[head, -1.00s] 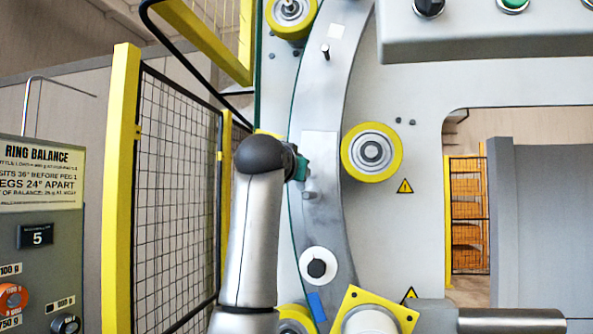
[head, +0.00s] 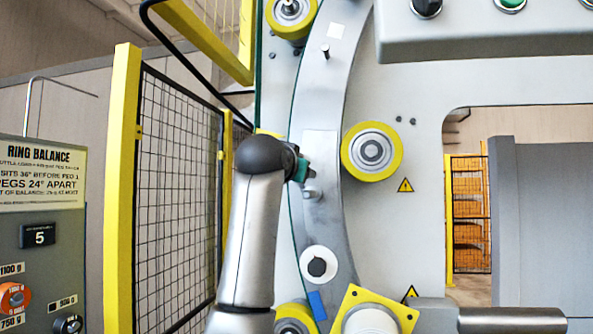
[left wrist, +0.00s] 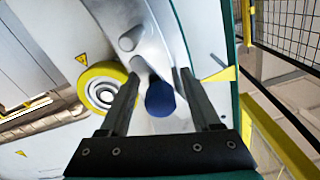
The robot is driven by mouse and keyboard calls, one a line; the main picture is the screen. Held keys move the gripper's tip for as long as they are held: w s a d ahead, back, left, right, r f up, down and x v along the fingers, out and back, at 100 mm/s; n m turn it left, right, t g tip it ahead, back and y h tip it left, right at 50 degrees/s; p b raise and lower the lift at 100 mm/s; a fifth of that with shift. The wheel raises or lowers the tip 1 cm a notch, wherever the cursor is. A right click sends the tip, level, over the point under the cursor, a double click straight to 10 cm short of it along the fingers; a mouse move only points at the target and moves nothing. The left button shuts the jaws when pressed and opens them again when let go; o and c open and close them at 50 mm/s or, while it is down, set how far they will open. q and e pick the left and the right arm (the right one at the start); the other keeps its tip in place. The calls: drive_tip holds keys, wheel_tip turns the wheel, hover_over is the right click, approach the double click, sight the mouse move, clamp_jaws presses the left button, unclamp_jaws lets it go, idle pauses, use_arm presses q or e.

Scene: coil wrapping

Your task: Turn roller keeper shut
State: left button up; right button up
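My left arm reaches up to the ring in the head view, its dark wrist (head: 262,155) beside a teal piece (head: 301,170) at the ring's left edge. In the left wrist view my left gripper (left wrist: 158,73) is open, with a finger on each side of a dark blue round knob (left wrist: 161,99), which seems to be the roller keeper's end. Narrow gaps show beside the knob; contact is unclear. A grey peg (left wrist: 130,41) stands just beyond. In the head view a grey peg (head: 311,193) shows right of the wrist; the fingertips are hidden. My right gripper is not in view.
A yellow-rimmed roller (head: 371,152) sits right of the curved metal ring (head: 320,110); it also shows in the left wrist view (left wrist: 103,92). A mesh fence (head: 178,190) stands left of my arm. A weight panel (head: 40,215) is at far left.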

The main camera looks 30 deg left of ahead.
use_arm(q)
drive_tip(key=shift+a, duration=0.1)
drive_tip(key=shift+s+f+b, duration=0.1)
drive_tip(key=shift+s+b, duration=0.25)
drive_tip(key=shift+s, duration=0.2)
drive_tip(key=b+v, duration=0.5)
drive_tip(key=v, duration=0.9)
drive_tip(key=shift+d, duration=0.3)
